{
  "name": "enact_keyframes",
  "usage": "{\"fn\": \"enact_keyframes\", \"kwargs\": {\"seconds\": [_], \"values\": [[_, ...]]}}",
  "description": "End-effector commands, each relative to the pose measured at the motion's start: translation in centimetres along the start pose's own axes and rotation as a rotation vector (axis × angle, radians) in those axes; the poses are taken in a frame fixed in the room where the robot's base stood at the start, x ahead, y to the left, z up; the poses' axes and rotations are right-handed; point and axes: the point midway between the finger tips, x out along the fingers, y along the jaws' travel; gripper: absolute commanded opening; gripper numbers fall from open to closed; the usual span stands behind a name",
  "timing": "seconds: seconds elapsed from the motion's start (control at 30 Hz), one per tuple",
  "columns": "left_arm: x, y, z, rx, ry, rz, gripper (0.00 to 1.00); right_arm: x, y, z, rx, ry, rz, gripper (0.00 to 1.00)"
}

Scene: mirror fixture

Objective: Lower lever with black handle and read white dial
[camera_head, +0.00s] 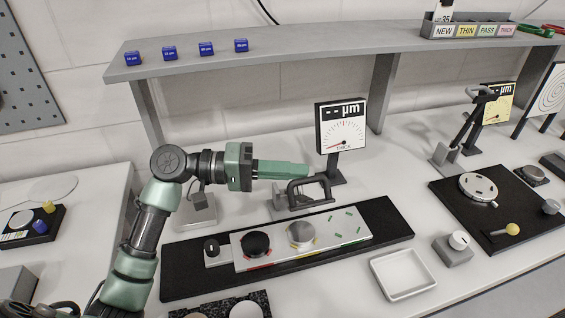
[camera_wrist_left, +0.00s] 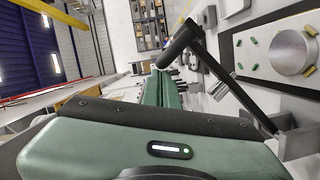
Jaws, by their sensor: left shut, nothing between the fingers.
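The white dial (camera_head: 341,134) stands upright on a stand behind the black board. Its top display reads "-- µm", and its red needle points to the lower left. The lever with the black handle (camera_head: 309,185) is in front of the dial; its handle and arm also show in the left wrist view (camera_wrist_left: 182,44). My left gripper (camera_head: 308,171) is shut and empty, its fingers pointing right, just above or beside the handle. I cannot tell whether they touch. My right gripper is out of view.
A black board (camera_head: 390,221) carries a light plate (camera_head: 270,262) with a black and a silver disc. A white tray (camera_head: 402,275) lies in front. A yellow dial (camera_head: 497,104) with another lever stands at right. A shelf (camera_head: 290,52) with several blue blocks runs above.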

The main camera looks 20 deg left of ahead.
Motion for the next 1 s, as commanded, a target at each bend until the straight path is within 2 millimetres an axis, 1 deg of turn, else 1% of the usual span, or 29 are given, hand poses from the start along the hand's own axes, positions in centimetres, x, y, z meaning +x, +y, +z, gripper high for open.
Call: {"fn": "enact_keyframes", "kwargs": {"seconds": [0.03,0.1,0.27,0.4,0.53,0.7,1.0], "values": [[0.2,-1.0,1.1,0.044,-0.002,-0.014,0.00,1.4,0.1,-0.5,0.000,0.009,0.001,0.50],[0.5,-1.4,2.1,0.102,-0.002,-0.029,0.00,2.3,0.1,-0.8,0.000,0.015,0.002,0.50],[1.0,-2.3,4.0,0.218,-0.002,-0.061,0.00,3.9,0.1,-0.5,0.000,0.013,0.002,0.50],[1.3,-3.0,5.2,0.300,-0.002,-0.082,0.00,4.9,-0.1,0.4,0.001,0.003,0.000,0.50],[1.5,-3.6,5.9,0.292,-0.001,-0.080,0.00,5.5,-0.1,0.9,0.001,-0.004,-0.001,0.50],[1.7,-4.0,6.4,0.290,0.000,-0.079,0.00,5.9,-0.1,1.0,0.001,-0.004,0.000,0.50],[1.7,-4.1,6.6,0.289,0.001,-0.079,0.00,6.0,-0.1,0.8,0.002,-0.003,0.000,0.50]]}}
